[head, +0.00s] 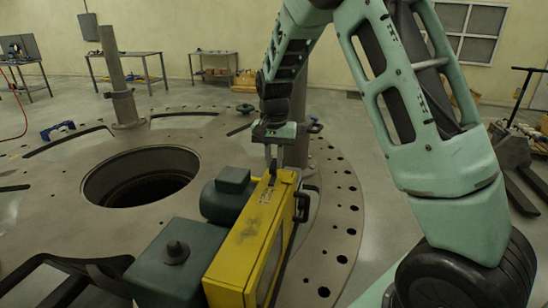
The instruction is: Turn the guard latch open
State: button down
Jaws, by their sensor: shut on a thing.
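A yellow guard (250,240) stands on the round turret plate (150,217), beside a dark green motor-like housing (228,195). My gripper (273,172) points down at the far top end of the guard. Its fingers are shut on a small part there, which I take to be the guard latch. The fingers cover most of the latch, so its angle cannot be told. A black handle sits on the guard's right side.
A large round hole (140,178) opens in the plate's middle. An upright post (113,75) stands behind it, and another stands just behind my gripper. Workbenches line the back wall. A pallet jack (518,155) stands at the right.

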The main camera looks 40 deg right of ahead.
aim_at(274, 163)
jog(key=shift+r+m, duration=0.1)
jog(key=shift+m, duration=0.5)
jog(key=shift+w+d, duration=0.1)
jog(key=c, duration=1.4)
grip_release()
jog(key=shift+o, duration=0.2)
notch_tip(274, 163, up, 17)
jog(key=b, duration=0.3)
jog(key=shift+r, duration=0.2)
